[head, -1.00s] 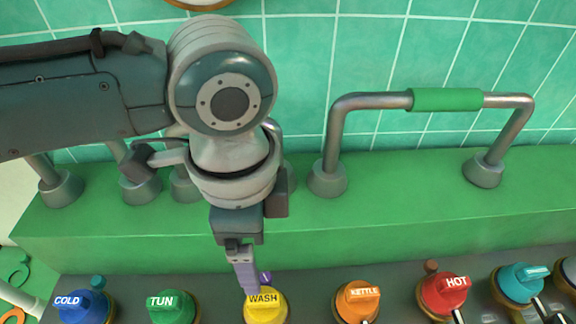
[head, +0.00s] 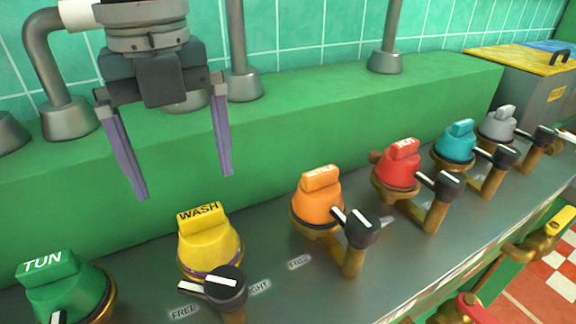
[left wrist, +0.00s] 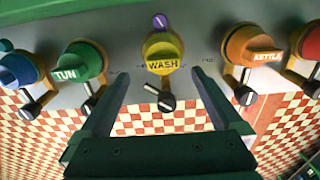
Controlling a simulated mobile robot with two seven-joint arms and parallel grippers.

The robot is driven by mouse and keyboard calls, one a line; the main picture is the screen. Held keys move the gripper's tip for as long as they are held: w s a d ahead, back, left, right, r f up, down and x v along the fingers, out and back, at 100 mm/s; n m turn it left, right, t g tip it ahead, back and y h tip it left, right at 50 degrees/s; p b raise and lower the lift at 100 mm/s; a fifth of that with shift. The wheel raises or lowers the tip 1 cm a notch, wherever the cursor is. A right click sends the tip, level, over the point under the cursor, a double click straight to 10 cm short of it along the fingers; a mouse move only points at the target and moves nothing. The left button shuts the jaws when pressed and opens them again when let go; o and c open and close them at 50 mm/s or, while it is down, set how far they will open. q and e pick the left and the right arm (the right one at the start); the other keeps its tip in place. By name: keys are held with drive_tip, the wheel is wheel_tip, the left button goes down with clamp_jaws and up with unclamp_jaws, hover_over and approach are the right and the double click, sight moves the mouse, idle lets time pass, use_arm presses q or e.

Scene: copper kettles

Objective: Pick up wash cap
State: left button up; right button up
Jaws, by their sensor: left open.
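The yellow wash cap (head: 209,244), labelled WASH, sits upright on its base on the grey panel, with a black lever (head: 226,287) with a white stripe in front of it. My left gripper (head: 186,187) is open and empty, above and behind the cap in the head view, its two purple fingers pointing down and apart from it. In the left wrist view the wash cap (left wrist: 161,54) shows beyond the fingers, roughly centred between them, with a small purple disc just behind it. My right gripper is not in view.
The green TUN cap (head: 62,285) stands left of the wash cap, and the orange kettle cap (head: 318,196) stands right. Red (head: 397,163), teal (head: 458,146) and grey caps continue the row. A green ledge (head: 300,125) with metal pipes runs behind.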

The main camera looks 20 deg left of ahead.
sight(199, 211)
use_arm(q)
wheel_tip(199, 211, down, 2)
drive_tip(key=shift+f, duration=0.15)
drive_tip(key=f, duration=0.3)
drive_tip(key=f+b, duration=0.1)
drive_tip(key=f, duration=0.1)
drive_tip(key=shift+d+f, duration=0.25)
drive_tip(key=shift+d, duration=0.05)
drive_tip(key=c, duration=1.1)
drive_tip(key=shift+r, duration=0.1)
wheel_tip(199, 211, up, 20)
drive_tip(key=p, duration=0.3)
drive_tip(key=shift+p, duration=0.3)
